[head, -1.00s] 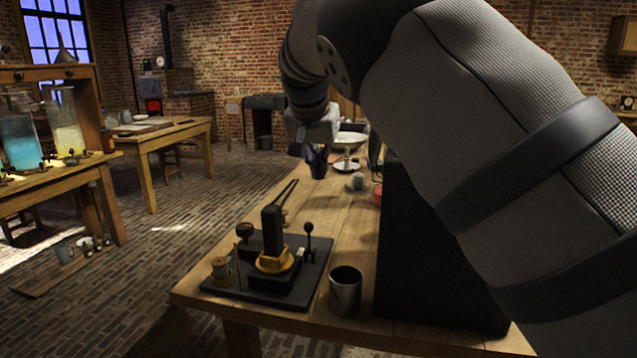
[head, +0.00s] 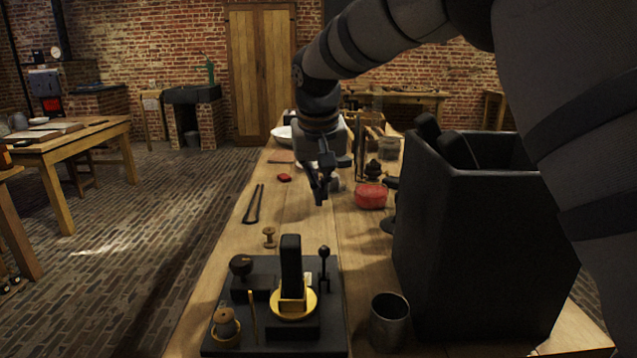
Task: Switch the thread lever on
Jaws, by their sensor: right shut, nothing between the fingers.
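A dark apparatus board (head: 215,340) lies at the near end of the wooden bench. On it stand a black upright block (head: 291,258) in a yellow round base (head: 307,306), a thin ball-topped lever (head: 324,268), a dark round knob (head: 241,265) and a thread spool (head: 226,323). A thin wooden stick (head: 253,315) rises beside the spool. I cannot tell which part is the thread lever. The ball-topped lever looks upright. My right gripper (head: 320,198) is shut and empty above the bench, beyond the board and apart from it. My left gripper is out of view.
A metal cup (head: 389,322) stands right of the board, and a tall black box (head: 480,240) stands behind it. A small wooden spool (head: 269,237), dark tongs (head: 253,204) and a red bowl (head: 371,196) lie farther back. The bench's left side is fairly clear.

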